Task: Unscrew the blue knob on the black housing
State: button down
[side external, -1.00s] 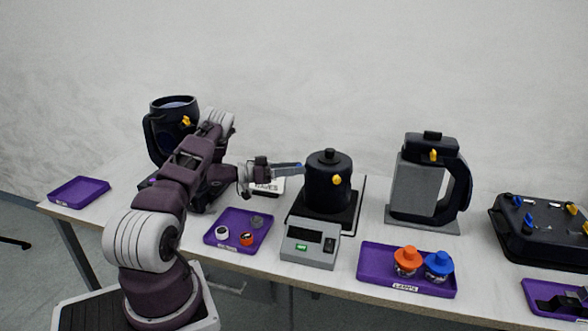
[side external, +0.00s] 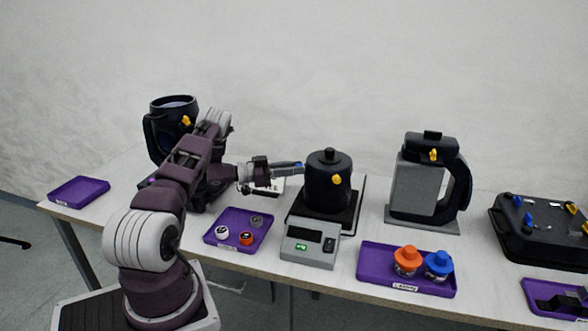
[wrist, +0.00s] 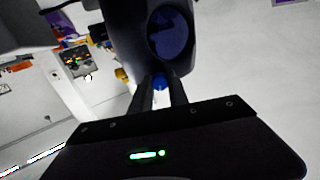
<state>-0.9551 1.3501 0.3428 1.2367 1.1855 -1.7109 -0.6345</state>
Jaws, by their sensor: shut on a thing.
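The black housing (side external: 328,182) stands upright in the middle of the table, with a yellow knob on the side facing the camera. My gripper (side external: 301,167) reaches it from the left, level with its upper part. In the wrist view, the blue knob (wrist: 159,82) sits between the tips of my gripper (wrist: 160,90), which is shut on it. The dark housing (wrist: 172,62) with a round blue-black face is just beyond. In the side view I cannot make out the blue knob apart from the fingers.
A grey scale unit (side external: 311,245) stands in front of the housing. A purple tray (side external: 375,277) holds orange-capped and blue-capped jars; another purple tray (side external: 215,238) holds small round parts. A grey-and-black jug-like housing (side external: 425,180) stands to the right, and a dark mug-shaped one (side external: 160,142) at the back left.

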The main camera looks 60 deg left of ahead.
jog(key=c, duration=1.3)
grip_release()
jog(key=shift+o, duration=0.2)
jog(key=v, duration=0.7)
